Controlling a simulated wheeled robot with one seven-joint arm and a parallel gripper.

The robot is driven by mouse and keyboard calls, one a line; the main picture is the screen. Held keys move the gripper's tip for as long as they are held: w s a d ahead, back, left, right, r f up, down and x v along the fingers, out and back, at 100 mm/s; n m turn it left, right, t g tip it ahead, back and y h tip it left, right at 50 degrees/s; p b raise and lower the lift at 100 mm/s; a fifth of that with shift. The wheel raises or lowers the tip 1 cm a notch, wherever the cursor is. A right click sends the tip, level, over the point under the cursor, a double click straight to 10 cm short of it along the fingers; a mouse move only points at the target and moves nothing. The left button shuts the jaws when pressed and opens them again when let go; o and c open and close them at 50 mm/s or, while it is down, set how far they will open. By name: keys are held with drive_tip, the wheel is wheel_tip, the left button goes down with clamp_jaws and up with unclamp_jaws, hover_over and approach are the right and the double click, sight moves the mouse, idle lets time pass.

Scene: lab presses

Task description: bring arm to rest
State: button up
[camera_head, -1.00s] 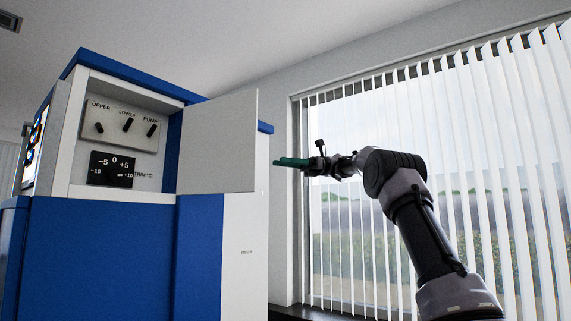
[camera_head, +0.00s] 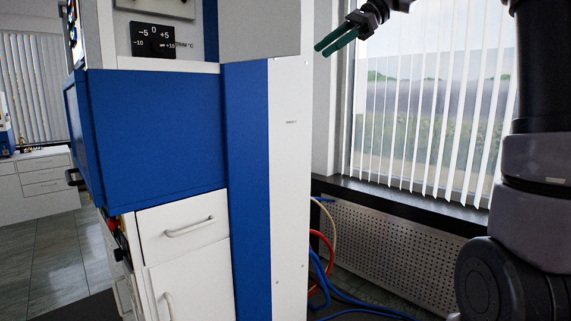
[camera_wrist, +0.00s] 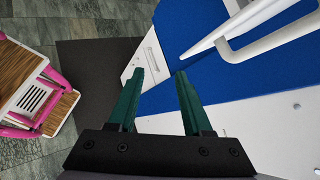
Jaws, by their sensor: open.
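My gripper (camera_head: 331,44) has two green fingers and shows at the top of the head view, in front of the window and to the right of the blue and white press cabinet (camera_head: 150,135). It is open and empty. In the wrist view my gripper (camera_wrist: 160,85) points toward the cabinet's blue and white surfaces (camera_wrist: 190,35), with its fingers apart and nothing between them. My arm stands along the right side of the head view. The gripper looks apart from the cabinet, though the exact gap is hard to tell.
A white drawer (camera_head: 180,227) sits low in the cabinet. Red and blue hoses (camera_head: 330,275) lie beside it near a perforated radiator (camera_head: 400,250). A window with blinds (camera_head: 425,130) is behind. The wrist view shows a pink-framed wooden item (camera_wrist: 35,90) and a dark mat (camera_wrist: 95,80).

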drive_tip(key=s+d+f+n+t+h, duration=0.3)
drive_tip(key=s+d+f, duration=0.4)
drive_tip(key=s+f, duration=0.3)
drive_tip(key=s+d+f+n+t+h, duration=0.4)
drive_tip(key=s+d+f, duration=0.3)
drive_tip(key=s+f, duration=0.3)
drive_tip(key=shift+s+f+n+h, duration=0.2)
drive_tip(key=shift+s+n+h, duration=0.3)
drive_tip(key=shift+h, duration=0.4)
drive_tip(key=shift+a, duration=0.1)
